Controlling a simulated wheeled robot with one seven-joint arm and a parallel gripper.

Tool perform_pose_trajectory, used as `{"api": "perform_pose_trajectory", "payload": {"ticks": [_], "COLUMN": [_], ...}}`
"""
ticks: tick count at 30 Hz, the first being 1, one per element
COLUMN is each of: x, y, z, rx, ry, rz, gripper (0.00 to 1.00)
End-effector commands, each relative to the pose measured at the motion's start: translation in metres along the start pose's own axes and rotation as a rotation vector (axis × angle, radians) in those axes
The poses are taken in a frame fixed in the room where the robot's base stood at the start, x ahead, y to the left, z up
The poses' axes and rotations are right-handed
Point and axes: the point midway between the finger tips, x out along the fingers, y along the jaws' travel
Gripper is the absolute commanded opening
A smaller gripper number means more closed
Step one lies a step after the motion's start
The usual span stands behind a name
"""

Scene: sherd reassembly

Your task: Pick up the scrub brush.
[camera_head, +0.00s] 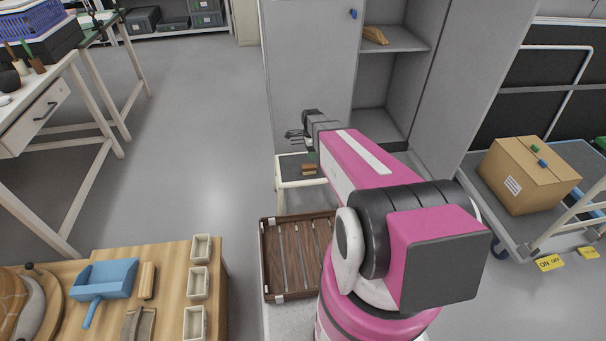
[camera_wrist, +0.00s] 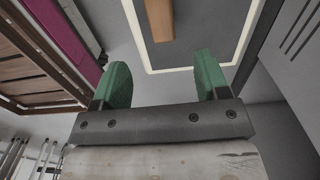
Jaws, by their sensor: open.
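A brown wooden block, which looks like the scrub brush (camera_head: 309,169), lies on the small light-framed stand (camera_head: 297,184) in front of the grey cabinet. In the wrist view the brush (camera_wrist: 159,18) shows as a plain brown bar, cut off by the top edge. It lies on the stand's dark grey top, which has a pale rim (camera_wrist: 243,47). My gripper (camera_wrist: 164,76) has two green fingers spread apart with nothing between them. The brush is beyond the fingertips, roughly in line with the gap. In the head view my arm hides part of the gripper.
A slatted wooden crate (camera_head: 296,258) stands before the stand. The grey cabinet (camera_head: 310,75) is open at its right, with a brown item (camera_head: 375,35) on a shelf. A wooden table at lower left holds a blue dustpan (camera_head: 105,279) and small trays. The floor left of the stand is clear.

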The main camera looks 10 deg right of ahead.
Motion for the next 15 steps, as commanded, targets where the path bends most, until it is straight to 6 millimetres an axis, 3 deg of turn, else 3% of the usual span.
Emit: {"api": "perform_pose_trajectory", "payload": {"ticks": [15], "x": [0.056], "y": [-0.002], "z": [0.000], "rx": [0.015], "ry": [0.000], "rz": [0.001], "gripper": [0.68]}}
